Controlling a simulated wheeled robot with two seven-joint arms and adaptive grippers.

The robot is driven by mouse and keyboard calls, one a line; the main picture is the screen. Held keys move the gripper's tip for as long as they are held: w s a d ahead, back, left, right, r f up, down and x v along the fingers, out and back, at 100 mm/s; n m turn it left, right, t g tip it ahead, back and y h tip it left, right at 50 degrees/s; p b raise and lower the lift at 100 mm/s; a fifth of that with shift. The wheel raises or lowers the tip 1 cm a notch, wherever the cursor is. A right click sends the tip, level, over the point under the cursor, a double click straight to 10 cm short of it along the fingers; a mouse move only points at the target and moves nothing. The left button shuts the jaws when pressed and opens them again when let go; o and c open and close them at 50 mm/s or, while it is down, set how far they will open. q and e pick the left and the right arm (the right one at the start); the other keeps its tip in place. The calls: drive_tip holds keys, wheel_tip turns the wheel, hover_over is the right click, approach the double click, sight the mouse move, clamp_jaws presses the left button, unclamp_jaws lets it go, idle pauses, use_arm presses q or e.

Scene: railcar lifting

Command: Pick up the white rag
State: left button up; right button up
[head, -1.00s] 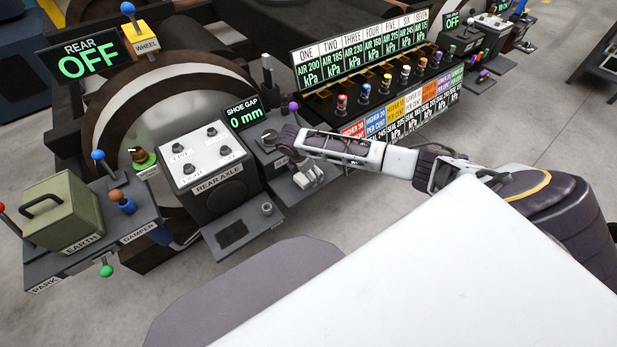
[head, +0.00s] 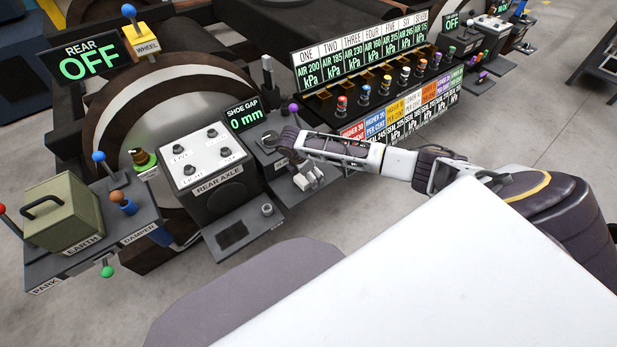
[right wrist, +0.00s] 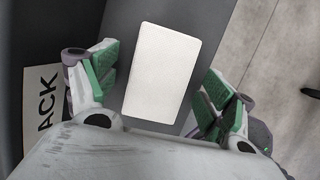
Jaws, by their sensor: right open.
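The white rag (right wrist: 163,70) shows in the right wrist view as a flat, pale rectangle with rounded corners on a dark grey shelf (right wrist: 175,18). My right gripper (right wrist: 160,90) is open, with one green-padded finger on each side of the rag and a gap to both. It looks empty; I cannot tell how high it is above the rag. My left gripper is not in view.
The rear axle box (head: 207,165) stands left of my right gripper. A shoe gap display (head: 244,113) and a purple-knobbed lever (head: 293,108) are close behind it. A row of coloured valves (head: 390,85) lies to the right. Open floor (right wrist: 285,60) shows past the shelf.

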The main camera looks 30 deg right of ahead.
drive_tip(key=shift+f, duration=0.15)
idle(0.8)
drive_tip(key=c, duration=1.1)
